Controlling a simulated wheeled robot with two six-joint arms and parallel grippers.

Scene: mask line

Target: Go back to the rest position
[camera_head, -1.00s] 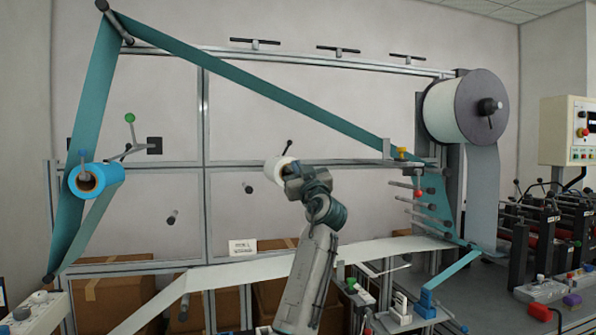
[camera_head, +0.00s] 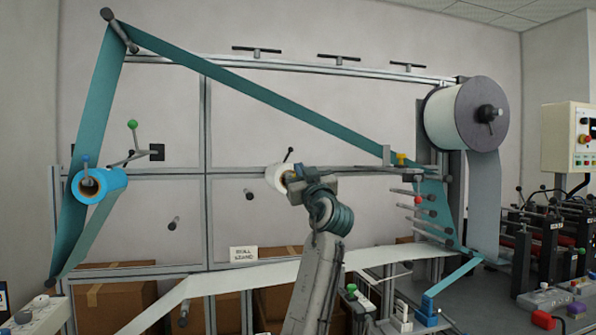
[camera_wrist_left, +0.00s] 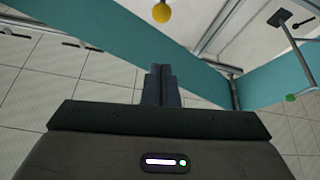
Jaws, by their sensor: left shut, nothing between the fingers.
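My left arm rises from the bottom middle of the head view. Its gripper (camera_head: 296,184) points away from the camera, just right of a small white roll (camera_head: 276,177) and overlapping its edge in the picture; I cannot tell the depth between them. The fingertips are hidden there. In the left wrist view the two fingers (camera_wrist_left: 161,85) are closed together with nothing between them. A teal web (camera_wrist_left: 75,35) passes beyond them in that view. My right gripper is in neither view.
A teal web (camera_head: 270,92) slopes across the frame from upper left. A blue roll (camera_head: 113,180) hangs at left, a large white reel (camera_head: 440,115) at right. A pale web (camera_head: 235,276) runs low across the front. Cardboard boxes (camera_head: 120,299) stand behind. A yellow knob (camera_wrist_left: 162,13) shows in the wrist view.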

